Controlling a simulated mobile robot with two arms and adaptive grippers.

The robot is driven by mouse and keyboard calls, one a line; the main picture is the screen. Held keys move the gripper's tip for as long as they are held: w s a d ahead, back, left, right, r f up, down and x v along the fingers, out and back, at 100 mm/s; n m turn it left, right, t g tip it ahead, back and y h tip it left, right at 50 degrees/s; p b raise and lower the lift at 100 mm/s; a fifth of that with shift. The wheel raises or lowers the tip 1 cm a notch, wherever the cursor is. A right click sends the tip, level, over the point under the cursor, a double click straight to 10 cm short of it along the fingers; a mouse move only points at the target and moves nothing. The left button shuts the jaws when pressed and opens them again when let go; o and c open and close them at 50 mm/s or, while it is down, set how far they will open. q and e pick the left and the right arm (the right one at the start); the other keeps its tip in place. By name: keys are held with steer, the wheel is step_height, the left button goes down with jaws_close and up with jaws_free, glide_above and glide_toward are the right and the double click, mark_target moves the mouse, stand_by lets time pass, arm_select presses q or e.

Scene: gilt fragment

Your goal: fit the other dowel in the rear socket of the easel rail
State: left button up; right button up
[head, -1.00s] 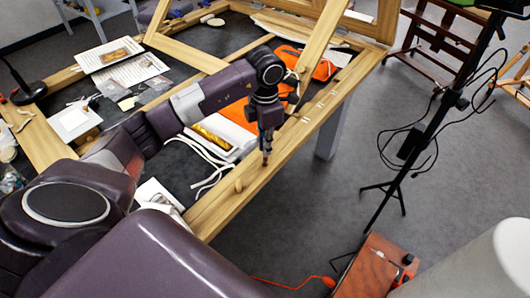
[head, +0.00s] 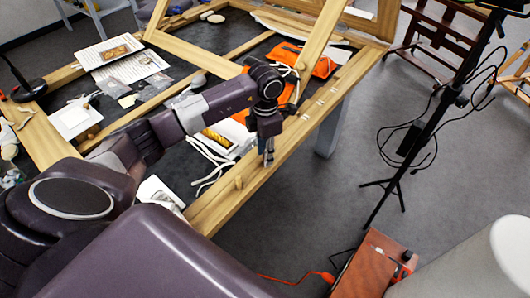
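The easel rail (head: 222,207) is a pale wooden beam running from the lower middle up to the right along the near edge of the big frame. A short wooden dowel (head: 238,183) stands on the rail, left of my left gripper. My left gripper (head: 268,160) points down, with its fingertips at or just above the rail. The fingers are small and dark, so I cannot tell whether they are open or hold a dowel. I cannot make out the rear socket. My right gripper is not in view.
White marks (head: 305,116) cross the rail farther up. Orange cloth (head: 325,67), white cords (head: 211,160) and printed sheets (head: 140,68) lie within the frame. A slanted wooden bar (head: 325,38) rises beyond the gripper. A black stand (head: 430,125) and red-brown box (head: 372,266) stand to the right.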

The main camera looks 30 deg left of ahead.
arm_select(q)
steer(key=shift+r, duration=0.4)
step_height(320, 180, up, 12)
steer(key=b, duration=0.3)
steer(key=shift+f+b, duration=0.25)
steer(key=shift+b, duration=0.05)
steer(key=shift+d, duration=0.1)
